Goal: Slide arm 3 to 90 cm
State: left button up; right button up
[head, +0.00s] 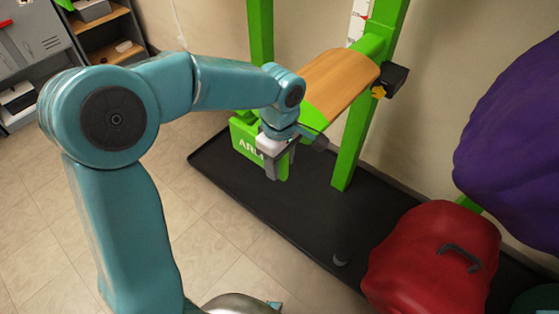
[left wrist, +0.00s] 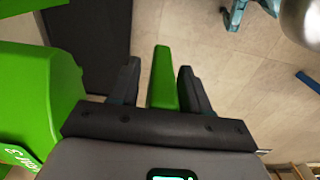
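The green arm (head: 313,116) with a curved wooden top (head: 340,80) sticks out from a green upright post (head: 361,125). A green sign (head: 246,143) hangs at its front end, its lettering partly hidden by my gripper; a green panel with a "3" shows in the left wrist view (left wrist: 35,105). A black block with a yellow knob (head: 379,92) sits at the post. My left gripper (head: 280,160) is at the arm's front end. In the left wrist view, its fingers (left wrist: 160,88) stand either side of a green bar (left wrist: 162,75), with a gap at the left finger.
A black base (head: 315,207) lies on the tiled floor. A red saddle-like shape (head: 430,262) and a purple one (head: 515,150) fill the right side. Grey lockers (head: 38,35) and shelves stand at the far left.

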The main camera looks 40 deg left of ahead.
pick_arm(q)
grip_shut()
notch_tip(320, 180, down, 10)
jog(key=b, duration=0.8)
jog(key=shift+o, duration=0.3)
grip_release()
jog(key=shift+a, duration=0.1)
jog(key=shift+r, duration=0.1)
notch_tip(320, 180, up, 16)
jog(key=p, duration=0.2)
jog(key=shift+r+p, duration=0.1)
jog(key=shift+p, duration=0.3)
